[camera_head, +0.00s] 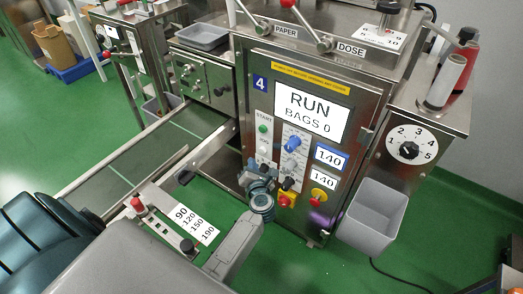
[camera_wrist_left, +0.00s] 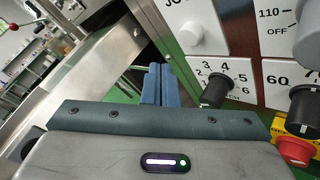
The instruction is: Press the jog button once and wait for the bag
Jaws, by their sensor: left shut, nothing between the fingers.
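The jog button (camera_wrist_left: 190,36) is a pale round button in the left wrist view, beside a partly cut-off label reading "JO". My left gripper (camera_wrist_left: 157,70) is shut and empty, its blue fingers together. In that picture its tips are below and left of the button, with a visible gap. In the head view my left gripper (camera_head: 259,184) is at the lower left of the control panel, and its fingers are hard to make out. The screen (camera_head: 312,112) reads "RUN" and "BAGS 0". I see no bag on the conveyor (camera_head: 137,166). My right gripper is out of view.
A black knob (camera_wrist_left: 217,90) and a red button (camera_wrist_left: 291,150) are close to the right of my left gripper. A grey bin (camera_head: 372,218) hangs at the machine's right side. A metal rail (camera_head: 210,148) crosses beside the panel.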

